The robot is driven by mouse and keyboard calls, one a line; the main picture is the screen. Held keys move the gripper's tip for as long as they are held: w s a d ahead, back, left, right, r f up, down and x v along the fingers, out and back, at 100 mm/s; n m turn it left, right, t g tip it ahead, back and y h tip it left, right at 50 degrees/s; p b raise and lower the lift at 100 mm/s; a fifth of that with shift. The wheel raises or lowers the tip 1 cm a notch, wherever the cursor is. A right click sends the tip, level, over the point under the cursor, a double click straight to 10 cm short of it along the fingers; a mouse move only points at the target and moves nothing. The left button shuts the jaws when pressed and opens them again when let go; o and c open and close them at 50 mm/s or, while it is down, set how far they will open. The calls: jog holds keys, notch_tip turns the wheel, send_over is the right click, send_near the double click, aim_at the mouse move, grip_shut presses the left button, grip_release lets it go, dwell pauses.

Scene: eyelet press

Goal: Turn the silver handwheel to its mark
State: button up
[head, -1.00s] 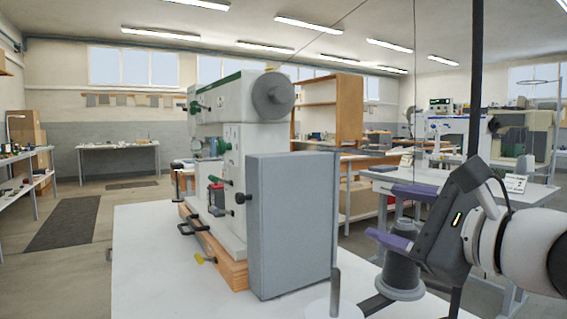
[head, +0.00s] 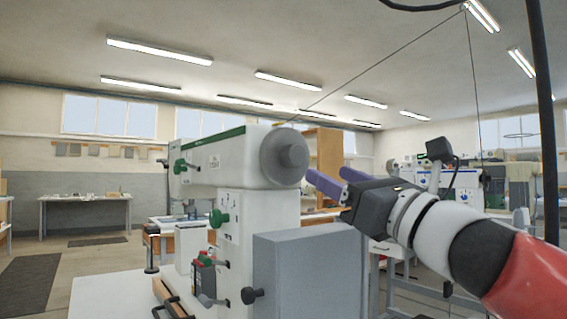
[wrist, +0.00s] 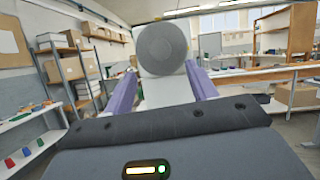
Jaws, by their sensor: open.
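The silver handwheel (head: 285,157) is a grey round disc on the right end of the white and green machine head (head: 225,158). In the wrist view the handwheel (wrist: 162,48) faces me, ahead of and between the two purple fingers. My gripper (head: 328,180) is open and empty, just right of the handwheel in the head view. In the wrist view the fingers (wrist: 160,92) stand apart on either side below the wheel. I cannot tell whether they touch it. No mark on the wheel can be made out.
A grey box (head: 310,275) stands below the handwheel, beside the machine column. A dark upright pole (head: 543,120) rises at the right, with thin threads running overhead. A wooden shelf unit (head: 325,152) stands behind. The air right of the wheel holds my arm.

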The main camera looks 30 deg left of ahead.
aim_at(299, 159)
jog(key=p+x, duration=0.2)
jog(key=x, duration=0.6)
jog(key=c, duration=1)
